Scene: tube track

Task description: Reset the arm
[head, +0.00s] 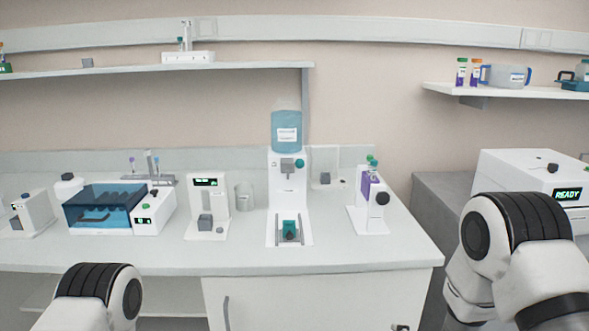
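My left arm shows only as a white and black joint at the lower left, below the front edge of the bench (340,255). My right arm shows as larger white and black links at the lower right, in front of the white machine with the READY display (535,168). Neither gripper is in view, so I cannot see whether they hold anything. Neither arm visibly touches anything on the bench.
A dispenser with a blue bottle (286,133) stands mid-bench with a small teal item (289,229) at its base. A blue-lidded bath (98,207), a small white device (208,190), a glass beaker (244,197) and a purple-panelled device (367,200) stand around it. The front bench strip is clear.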

